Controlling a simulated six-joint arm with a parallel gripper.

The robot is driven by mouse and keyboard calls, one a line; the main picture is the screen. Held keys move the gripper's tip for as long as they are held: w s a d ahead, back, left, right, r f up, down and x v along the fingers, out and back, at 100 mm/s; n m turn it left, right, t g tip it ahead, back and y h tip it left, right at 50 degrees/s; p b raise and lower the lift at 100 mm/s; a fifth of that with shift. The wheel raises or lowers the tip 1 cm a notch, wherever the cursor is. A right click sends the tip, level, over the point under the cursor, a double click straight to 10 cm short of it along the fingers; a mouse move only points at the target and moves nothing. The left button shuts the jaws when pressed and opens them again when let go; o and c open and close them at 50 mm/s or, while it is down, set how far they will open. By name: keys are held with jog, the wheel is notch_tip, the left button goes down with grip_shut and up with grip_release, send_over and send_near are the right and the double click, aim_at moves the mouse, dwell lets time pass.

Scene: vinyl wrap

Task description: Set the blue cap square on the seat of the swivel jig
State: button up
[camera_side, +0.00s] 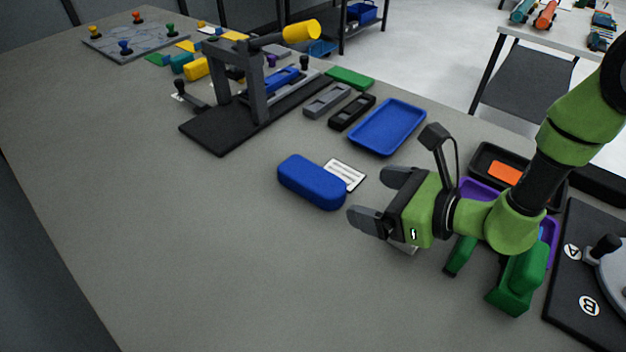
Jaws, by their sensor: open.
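A blue rounded block (312,183), which looks like the blue cap, lies flat on the grey table near the middle. My gripper (368,196) is open and empty, to the right of the block, with its fingers pointing left towards it. A gap shows between the fingers and the block. A black base plate (568,308) marked A and B, with a grey round part (612,275) and a black knob, is at the right edge and looks like the swivel jig. It is cut off by the frame, and I cannot make out its seat.
A white label card (345,174) lies behind the block. A blue tray (388,127), grey and black bars, and a lever press (250,90) stand further back. Green blocks (520,280), a purple tray and a black tray (490,160) are near my arm. The front left table is clear.

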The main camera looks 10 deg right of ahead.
aim_at(331, 186)
jog(key=shift+d+f+x, duration=0.15)
jog(key=shift+x, duration=2.35)
jog(key=shift+d+f+x, duration=0.1)
jog(key=shift+f+x, duration=0.05)
jog(key=shift+x, duration=2.3)
jog(key=shift+w, duration=0.15)
jog(key=c, duration=1.1)
jog(key=shift+r, duration=0.1)
